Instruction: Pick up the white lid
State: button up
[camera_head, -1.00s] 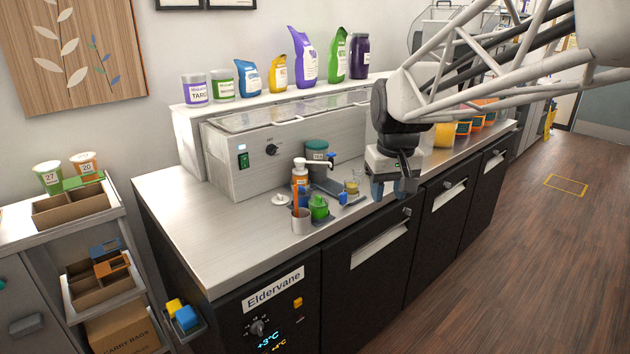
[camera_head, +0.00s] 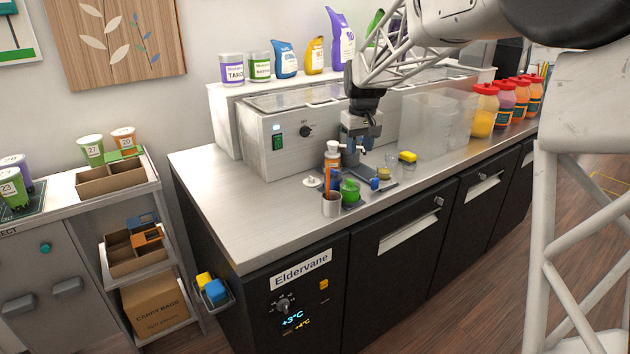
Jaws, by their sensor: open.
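The white lid (camera_head: 312,182) is a small round disc with a raised knob. It lies flat on the steel counter (camera_head: 235,190), left of a group of small items. My gripper (camera_head: 358,152) points down over the back of that group, to the right of the lid and apart from it. Its fingers are open, and I see nothing held between them. The white-topped bottle (camera_head: 332,160) stands between my gripper and the lid in this view. The lid is in plain sight.
Close to the lid stand a metal cup (camera_head: 331,204) and a green container (camera_head: 350,191). A steel box (camera_head: 280,135) rises behind the lid. The counter left of the lid is clear.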

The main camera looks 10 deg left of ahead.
jog(key=w+a+f+n, duration=0.1)
jog(key=w+a+f, duration=0.4)
jog(key=w+a, duration=0.25)
jog(key=n, duration=0.1)
send_over(313, 178)
jog(key=shift+g, duration=0.4)
jog(key=f, duration=0.6)
jog(key=shift+w+f, duration=0.2)
jog(key=shift+f, duration=0.1)
jog(key=shift+f, duration=1.3)
jog(key=shift+s+f, duration=0.15)
jog(key=shift+f, duration=2.45)
grip_shut()
